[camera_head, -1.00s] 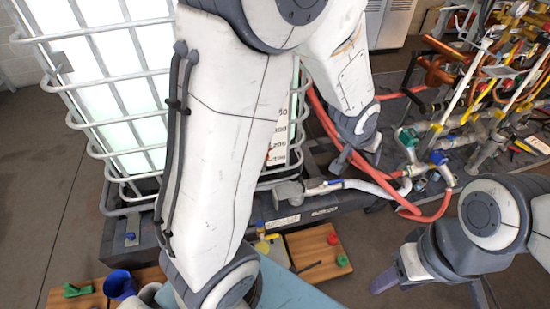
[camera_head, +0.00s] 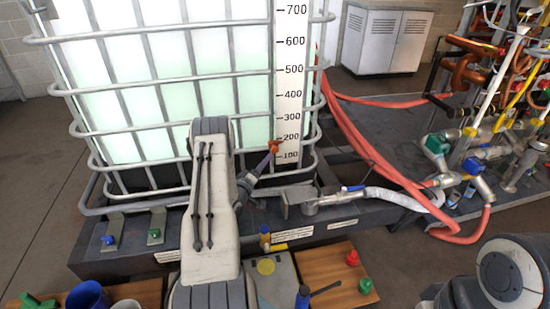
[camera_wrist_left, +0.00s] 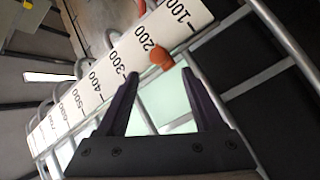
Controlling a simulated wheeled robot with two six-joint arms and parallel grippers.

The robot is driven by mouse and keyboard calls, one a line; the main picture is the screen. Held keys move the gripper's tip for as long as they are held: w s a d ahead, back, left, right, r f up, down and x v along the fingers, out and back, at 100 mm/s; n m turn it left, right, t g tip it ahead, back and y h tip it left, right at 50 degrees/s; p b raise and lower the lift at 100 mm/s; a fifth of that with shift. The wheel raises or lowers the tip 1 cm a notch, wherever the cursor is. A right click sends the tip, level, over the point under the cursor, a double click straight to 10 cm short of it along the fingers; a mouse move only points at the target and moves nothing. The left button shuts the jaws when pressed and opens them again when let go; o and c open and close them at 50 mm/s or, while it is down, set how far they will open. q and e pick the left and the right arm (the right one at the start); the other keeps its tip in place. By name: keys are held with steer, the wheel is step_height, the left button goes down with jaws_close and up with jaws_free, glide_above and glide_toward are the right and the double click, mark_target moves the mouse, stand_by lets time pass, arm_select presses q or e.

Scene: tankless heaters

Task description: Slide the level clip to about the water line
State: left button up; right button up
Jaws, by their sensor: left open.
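The level clip (camera_head: 273,146) is a small orange piece at the edge of the white number scale (camera_head: 289,85) on the front of the caged tank. It sits between the 100 and 200 marks in the head view. My left gripper (camera_head: 267,157) is open, with dark purple fingers just below the clip. In the left wrist view the clip (camera_wrist_left: 162,57) lies just beyond and between the two fingertips (camera_wrist_left: 160,75), not gripped. The tank's contents look pale green low down and whiter above; the exact water line is hard to tell. My right gripper is out of view.
Metal cage bars (camera_head: 180,113) surround the tank close to the scale. A valve and hose (camera_head: 390,197) stand right of the scale's foot. Below are a wooden board (camera_head: 335,270) with small coloured parts and blue cups (camera_head: 88,294). My right arm shows at the lower right.

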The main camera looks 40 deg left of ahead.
mark_target(273, 151)
arm_select(q)
steer(key=b+x, duration=0.2)
steer(key=x, duration=0.6)
steer(key=shift+w, duration=0.3)
steer(key=shift+x, duration=0.75)
jaws_close()
steer(key=shift+r, duration=0.1)
